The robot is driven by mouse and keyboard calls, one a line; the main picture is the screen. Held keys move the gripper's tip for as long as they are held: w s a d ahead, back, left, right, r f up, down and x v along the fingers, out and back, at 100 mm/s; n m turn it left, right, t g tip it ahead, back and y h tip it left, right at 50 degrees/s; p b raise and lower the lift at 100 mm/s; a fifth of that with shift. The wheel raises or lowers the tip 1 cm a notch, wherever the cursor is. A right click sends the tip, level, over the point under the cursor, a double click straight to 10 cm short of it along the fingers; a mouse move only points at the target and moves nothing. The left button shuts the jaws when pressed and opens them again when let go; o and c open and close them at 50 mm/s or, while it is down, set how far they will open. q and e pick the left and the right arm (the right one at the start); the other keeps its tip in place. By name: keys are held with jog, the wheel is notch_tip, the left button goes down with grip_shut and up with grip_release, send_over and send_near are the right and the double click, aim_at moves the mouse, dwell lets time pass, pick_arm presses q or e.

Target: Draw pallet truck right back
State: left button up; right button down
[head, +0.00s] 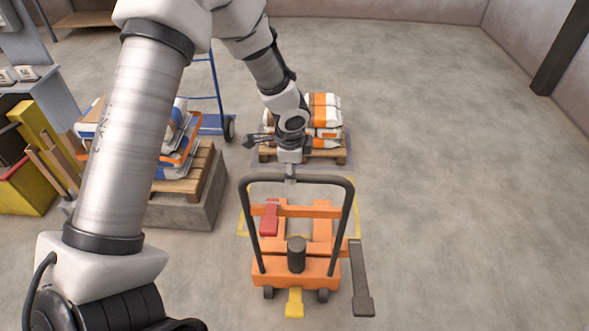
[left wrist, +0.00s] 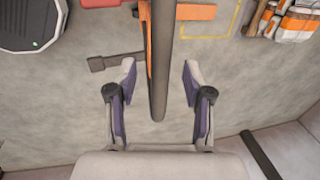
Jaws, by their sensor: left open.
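The orange pallet truck (head: 296,268) stands on the floor in the middle of the head view, with its forks pointing away from me. Its black looped handle (head: 345,200) rises toward me, its top bar level. My left gripper (head: 291,174) is above the top bar, near its middle. In the left wrist view, the open fingers of this gripper (left wrist: 160,78) lie on either side of the dark handle bar (left wrist: 160,45), with gaps showing at both sides. I cannot tell how deep the bar sits between them. My right gripper is not in view.
A pallet (head: 335,155) with orange and white bags stands beyond the truck. Bags on a wooden pallet (head: 199,172) stand to the left, with a blue hand truck (head: 216,124) behind. A yellow outline (head: 357,215) marks the floor. The floor to the right is clear.

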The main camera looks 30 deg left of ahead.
pick_arm(q)
jog(key=x, duration=0.3)
jog(key=shift+w+a+f, duration=0.2)
jog(key=shift+a+f, duration=0.05)
jog(key=shift+f, duration=0.05)
jog(key=shift+s+d+r, duration=0.1)
jog(key=shift+s+r, duration=0.05)
grip_shut()
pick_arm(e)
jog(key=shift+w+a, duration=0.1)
pick_arm(q)
jog(key=shift+s+d, duration=0.1)
